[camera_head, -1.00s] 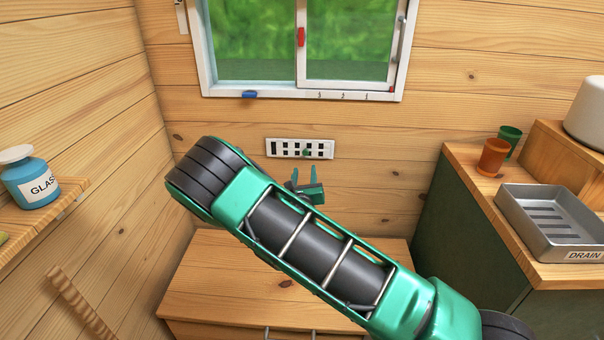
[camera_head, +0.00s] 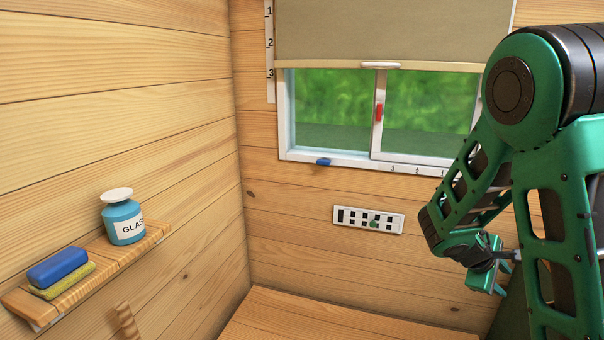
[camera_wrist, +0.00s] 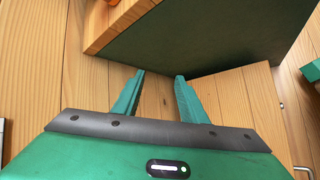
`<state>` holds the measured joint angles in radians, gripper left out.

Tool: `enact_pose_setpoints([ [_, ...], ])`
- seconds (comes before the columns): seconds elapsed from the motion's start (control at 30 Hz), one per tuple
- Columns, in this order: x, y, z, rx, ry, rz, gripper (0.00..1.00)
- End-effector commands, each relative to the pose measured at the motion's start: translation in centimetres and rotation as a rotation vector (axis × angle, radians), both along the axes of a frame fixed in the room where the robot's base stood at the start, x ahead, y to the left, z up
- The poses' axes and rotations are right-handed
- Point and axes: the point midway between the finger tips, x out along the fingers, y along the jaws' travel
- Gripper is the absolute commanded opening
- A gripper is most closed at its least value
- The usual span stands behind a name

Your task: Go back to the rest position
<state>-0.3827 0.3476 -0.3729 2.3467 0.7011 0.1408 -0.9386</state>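My gripper (camera_wrist: 155,92) is open in the wrist view, its two green fingers apart with nothing between them. Beyond the fingers are the wooden wall and a dark green cabinet side (camera_wrist: 215,40). In the head view my arm is folded at the right, and my gripper (camera_head: 490,285) hangs low there, partly hidden by the arm's own links. It is clear of the white wall panel (camera_head: 368,219) to its left.
A window (camera_head: 335,108) with a partly lowered blind (camera_head: 390,32) is ahead. A wooden bench top (camera_head: 300,318) below is clear.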

Motion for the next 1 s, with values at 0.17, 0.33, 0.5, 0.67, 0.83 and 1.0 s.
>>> enact_pose_setpoints([
  [0.17, -6.0, -0.6, 0.9, 0.222, -0.100, -0.264, 0.39],
  [0.33, -11.4, 0.4, 2.0, 0.409, -0.175, -0.501, 0.39],
  [0.5, -16.5, 2.3, 3.4, 0.573, -0.234, -0.723, 0.39],
  [0.67, -21.2, 4.6, 5.0, 0.702, -0.275, -0.919, 0.39],
  [0.83, -25.8, 7.2, 6.5, 0.802, -0.300, -1.097, 0.39],
  [1.0, -28.6, 9.2, 7.4, 0.852, -0.307, -1.207, 0.39],
])
